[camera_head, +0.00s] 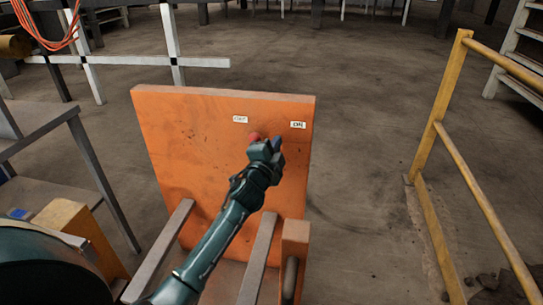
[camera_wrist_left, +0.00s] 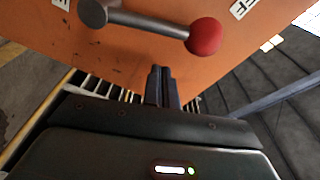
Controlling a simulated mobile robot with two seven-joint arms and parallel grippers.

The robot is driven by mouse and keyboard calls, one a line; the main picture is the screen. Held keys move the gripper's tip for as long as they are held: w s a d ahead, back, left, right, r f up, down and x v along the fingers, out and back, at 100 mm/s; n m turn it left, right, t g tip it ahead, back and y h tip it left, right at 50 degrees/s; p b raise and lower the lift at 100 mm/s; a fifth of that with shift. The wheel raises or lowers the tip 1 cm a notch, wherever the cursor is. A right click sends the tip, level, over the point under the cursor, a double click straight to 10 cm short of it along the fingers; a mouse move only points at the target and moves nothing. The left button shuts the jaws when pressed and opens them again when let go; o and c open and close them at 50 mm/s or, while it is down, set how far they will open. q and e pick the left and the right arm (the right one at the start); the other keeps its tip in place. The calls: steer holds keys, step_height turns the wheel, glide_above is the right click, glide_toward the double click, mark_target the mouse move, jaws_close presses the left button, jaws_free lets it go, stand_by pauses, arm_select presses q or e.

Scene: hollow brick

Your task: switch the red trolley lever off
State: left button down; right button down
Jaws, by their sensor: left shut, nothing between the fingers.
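The trolley's upright orange panel (camera_head: 205,150) carries an OFF label (camera_head: 240,119) and an ON label (camera_head: 298,125) near its top. The lever's red ball (camera_head: 254,136) shows just below the OFF label, with the rest of the lever hidden behind my left gripper (camera_head: 268,148). In the left wrist view the grey lever (camera_wrist_left: 145,22) runs from its pivot at upper left to the red ball (camera_wrist_left: 205,37), on the side of the OFF label (camera_wrist_left: 243,7). My left gripper's fingers (camera_wrist_left: 161,72) are shut and empty, apart from the lever in that view. My right gripper is not in view.
A yellow railing (camera_head: 440,130) stands to the right. A grey table (camera_head: 50,125) stands to the left, and a white-and-black barrier (camera_head: 150,61) lies behind the panel. Open concrete floor (camera_head: 360,150) lies between the trolley and the railing.

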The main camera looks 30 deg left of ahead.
arm_select(q)
steer(key=shift+s+a+f, duration=0.35)
steer(key=shift+s+a, duration=0.1)
steer(key=shift+a, duration=0.3)
steer(key=shift+s+a+f, duration=0.3)
steer(key=shift+s+a, duration=0.1)
steer(key=shift+a, duration=0.35)
steer(key=n, duration=0.1)
steer(key=a+n, duration=0.1)
steer(key=n, duration=0.1)
steer(key=a+n, duration=0.1)
steer(key=shift+s+a+f+n+y, duration=0.2)
steer(key=shift+s+f+n+y, duration=0.1)
steer(key=shift+n+y, duration=0.1)
steer(key=shift+r, duration=0.1)
